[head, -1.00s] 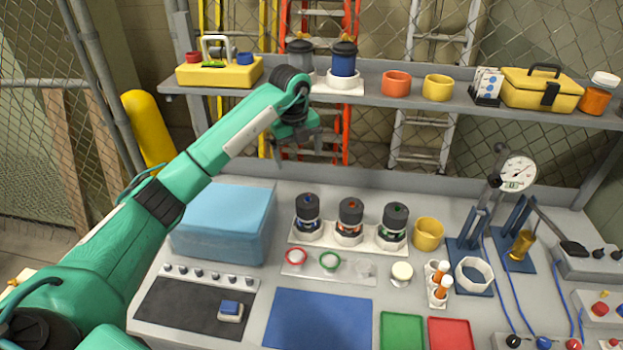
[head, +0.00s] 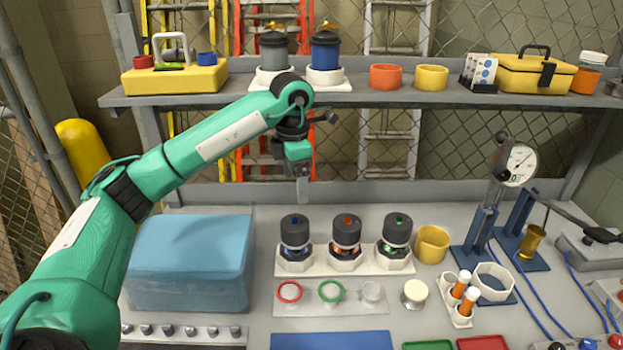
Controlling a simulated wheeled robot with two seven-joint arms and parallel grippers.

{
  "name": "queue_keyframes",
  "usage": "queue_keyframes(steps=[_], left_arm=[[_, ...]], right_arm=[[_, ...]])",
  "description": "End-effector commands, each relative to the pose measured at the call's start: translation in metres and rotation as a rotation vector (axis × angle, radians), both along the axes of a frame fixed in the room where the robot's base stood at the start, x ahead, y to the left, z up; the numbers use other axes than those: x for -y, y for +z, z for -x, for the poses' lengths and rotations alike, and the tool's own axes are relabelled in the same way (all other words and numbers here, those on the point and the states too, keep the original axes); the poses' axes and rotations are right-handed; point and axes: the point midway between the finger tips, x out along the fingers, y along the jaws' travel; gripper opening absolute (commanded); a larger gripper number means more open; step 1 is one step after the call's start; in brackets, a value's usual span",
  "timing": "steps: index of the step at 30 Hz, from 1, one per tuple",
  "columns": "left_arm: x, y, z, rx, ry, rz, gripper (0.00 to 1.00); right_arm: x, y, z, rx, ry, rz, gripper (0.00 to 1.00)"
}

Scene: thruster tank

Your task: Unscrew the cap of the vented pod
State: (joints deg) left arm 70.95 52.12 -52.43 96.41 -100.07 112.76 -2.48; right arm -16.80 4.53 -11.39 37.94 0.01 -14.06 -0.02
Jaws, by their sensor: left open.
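Three pods with dark caps stand upright in a white rack (head: 343,268) on the bench: one with a blue mark (head: 295,232), one with an orange-red mark (head: 346,230) and one with a green mark (head: 397,230). I cannot tell from this view which one is vented. All three caps are on. My left gripper (head: 302,186) hangs fingers down, above and behind the pods on the blue and orange side, apart from them. It is open and seen nearly edge-on, with nothing visible in it. My right gripper is out of view.
The shelf (head: 430,100) behind my left arm holds a grey canister (head: 274,55), a blue canister (head: 325,55), cups and a yellow toolbox (head: 535,78). A blue box (head: 190,265) stands left of the rack. Red (head: 289,292) and green (head: 331,292) rings lie in front.

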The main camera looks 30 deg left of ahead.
Motion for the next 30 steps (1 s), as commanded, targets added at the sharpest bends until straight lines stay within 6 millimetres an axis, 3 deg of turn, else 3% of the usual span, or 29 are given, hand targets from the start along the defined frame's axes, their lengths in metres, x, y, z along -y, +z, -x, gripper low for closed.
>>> queue_keyframes(steps=[8,16,24,30], left_arm=[[-0.001,-0.016,0.005,-0.01,-0.057,-0.001,0.9],[-0.001,-0.066,0.006,-0.012,-0.054,-0.001,0.9],[-0.001,-0.115,0.006,-0.011,-0.054,-0.001,0.9],[0.0,-0.135,0.005,-0.008,-0.054,0.0,0.9]], right_arm=[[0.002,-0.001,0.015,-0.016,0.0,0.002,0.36],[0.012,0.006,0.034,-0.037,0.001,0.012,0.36],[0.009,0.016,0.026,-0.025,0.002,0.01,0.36],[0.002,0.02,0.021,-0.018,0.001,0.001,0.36]])
